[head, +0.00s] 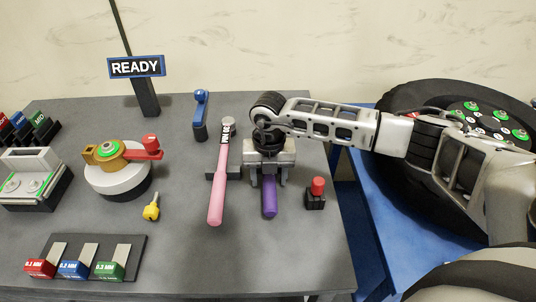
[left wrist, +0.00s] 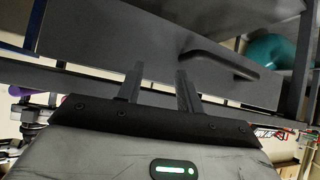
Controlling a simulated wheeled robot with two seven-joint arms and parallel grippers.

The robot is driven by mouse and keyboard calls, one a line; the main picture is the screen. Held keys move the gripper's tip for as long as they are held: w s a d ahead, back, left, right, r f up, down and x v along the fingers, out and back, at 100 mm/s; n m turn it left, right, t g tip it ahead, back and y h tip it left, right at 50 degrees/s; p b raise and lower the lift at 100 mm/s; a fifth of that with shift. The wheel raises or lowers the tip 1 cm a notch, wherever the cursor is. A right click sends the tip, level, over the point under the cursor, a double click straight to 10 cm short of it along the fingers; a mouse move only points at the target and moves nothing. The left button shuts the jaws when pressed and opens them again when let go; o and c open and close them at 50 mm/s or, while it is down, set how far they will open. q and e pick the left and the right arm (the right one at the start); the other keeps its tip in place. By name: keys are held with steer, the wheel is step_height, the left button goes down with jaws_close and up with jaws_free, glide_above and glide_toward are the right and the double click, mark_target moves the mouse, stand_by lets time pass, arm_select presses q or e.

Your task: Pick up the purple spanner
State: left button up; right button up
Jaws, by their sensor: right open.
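The purple spanner (head: 269,200) lies on the grey table in the head view, with its handle towards the front edge. Its upper part is hidden under my right gripper (head: 268,184). The right gripper points down over the spanner with its fingers apart, one on each side of the handle. I cannot tell whether the fingers touch it. My left gripper (left wrist: 159,88) shows only in the left wrist view, with its two fingers apart and nothing between them.
A black block with a red cap (head: 317,187) stands close on the right. A blue-handled tool (head: 201,110) stands behind. In the left wrist view a dark panel with a handle (left wrist: 220,62) lies beyond the fingers.

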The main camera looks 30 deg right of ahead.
steer(key=shift+f, duration=0.15)
steer(key=shift+c, duration=0.3)
steer(key=c, duration=1)
jaws_close()
